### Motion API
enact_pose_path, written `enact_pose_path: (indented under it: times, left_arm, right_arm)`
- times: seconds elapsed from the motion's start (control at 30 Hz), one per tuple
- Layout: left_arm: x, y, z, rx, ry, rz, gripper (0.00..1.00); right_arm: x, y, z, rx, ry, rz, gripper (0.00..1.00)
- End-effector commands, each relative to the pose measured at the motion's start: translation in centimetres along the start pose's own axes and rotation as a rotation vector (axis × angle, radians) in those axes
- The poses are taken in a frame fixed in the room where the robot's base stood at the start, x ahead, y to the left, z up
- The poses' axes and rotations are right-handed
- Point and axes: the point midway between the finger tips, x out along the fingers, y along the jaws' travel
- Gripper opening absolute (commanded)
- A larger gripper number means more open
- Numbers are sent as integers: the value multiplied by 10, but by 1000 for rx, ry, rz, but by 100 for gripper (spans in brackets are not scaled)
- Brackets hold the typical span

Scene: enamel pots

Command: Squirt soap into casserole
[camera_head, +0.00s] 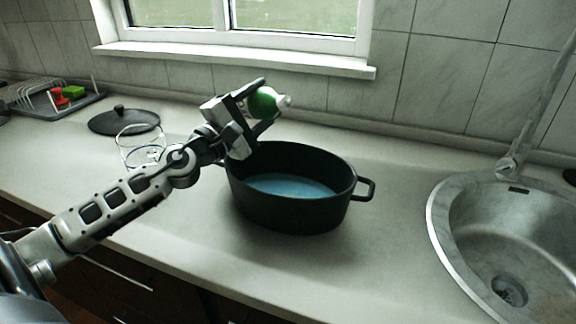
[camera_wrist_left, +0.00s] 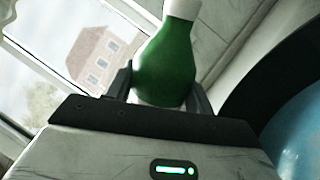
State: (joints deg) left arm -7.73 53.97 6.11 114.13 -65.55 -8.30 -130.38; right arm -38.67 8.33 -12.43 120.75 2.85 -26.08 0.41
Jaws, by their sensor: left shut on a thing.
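A green soap bottle with a white cap (camera_head: 265,102) is held in my left gripper (camera_head: 262,104) above the back left rim of the casserole. In the head view the bottle lies tilted, its white tip pointing right. In the left wrist view the bottle (camera_wrist_left: 168,68) sits between the two dark fingers of the left gripper (camera_wrist_left: 160,90). The black oval casserole (camera_head: 290,208) stands on the counter with blue liquid or a blue surface inside. Its right handle shows; its left end is partly behind my gripper. My right gripper is not in view.
A black lid (camera_head: 122,120) lies on the counter (camera_head: 400,240) at left, beside a wire stand (camera_head: 140,150). A dish rack (camera_head: 50,97) with red and green items is at far left. A round metal sink (camera_head: 470,230) and tap (camera_head: 510,160) are at right. Counter right of the casserole is clear.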

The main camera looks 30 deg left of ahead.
Motion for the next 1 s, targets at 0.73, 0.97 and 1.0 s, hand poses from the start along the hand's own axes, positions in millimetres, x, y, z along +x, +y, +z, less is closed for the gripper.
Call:
enact_pose_path:
  times: [0.73,0.97,1.0]
  left_arm:
    - [1,2,-1,38,-13,3,22]
    - [2,2,-1,48,-17,3,22]
    - [2,2,-1,50,-18,3,22]
  right_arm:
    - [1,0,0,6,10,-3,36]
    - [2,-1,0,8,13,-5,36]
    - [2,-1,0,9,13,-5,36]
